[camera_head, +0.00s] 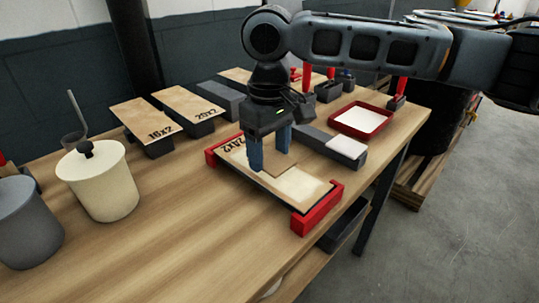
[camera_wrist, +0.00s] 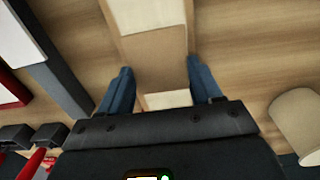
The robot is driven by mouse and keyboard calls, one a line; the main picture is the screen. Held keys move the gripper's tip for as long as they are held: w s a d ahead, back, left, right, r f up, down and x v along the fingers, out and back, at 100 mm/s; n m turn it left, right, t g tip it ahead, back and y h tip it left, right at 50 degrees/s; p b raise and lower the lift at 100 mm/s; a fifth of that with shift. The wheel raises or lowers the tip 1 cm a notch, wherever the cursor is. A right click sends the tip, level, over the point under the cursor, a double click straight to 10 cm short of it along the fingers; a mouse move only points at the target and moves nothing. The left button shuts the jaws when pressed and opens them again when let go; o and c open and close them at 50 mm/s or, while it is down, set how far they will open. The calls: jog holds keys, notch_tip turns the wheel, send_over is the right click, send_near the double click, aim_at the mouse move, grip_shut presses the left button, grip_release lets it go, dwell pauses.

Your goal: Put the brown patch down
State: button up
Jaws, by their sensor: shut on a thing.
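The brown patch (camera_wrist: 154,58) is a flat tan piece between my gripper's blue fingers in the wrist view. In the head view the patch (camera_head: 281,163) shows just beside the fingertips, low over a boxed filter. My gripper (camera_head: 270,160) points down and is shut on the patch; it also shows in the wrist view (camera_wrist: 158,66). The boxed filter (camera_head: 310,185) has a tan frame and a pale face, and lies between red end holders (camera_head: 317,209). My fingers hide part of its printed label. I cannot tell whether the patch touches the filter.
Tan-topped boxes (camera_head: 188,103) stand at the back left. A cream lidded pot (camera_head: 102,182) and a grey pot (camera_head: 28,222) stand at the left. A grey block with a white top (camera_head: 346,147) and a red tray (camera_head: 361,120) lie right. The front-left tabletop is clear.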

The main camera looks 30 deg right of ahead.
aim_at(270, 159)
jog(key=shift+f, duration=0.75)
jog(key=shift+s+f, duration=0.15)
jog(key=shift+f, duration=0.6)
jog(key=o, duration=1)
jog(key=shift+r, duration=0.5)
notch_tip(270, 159, up, 13)
jog(key=shift+f+p, duration=0.2)
jog(key=shift+p, duration=0.15)
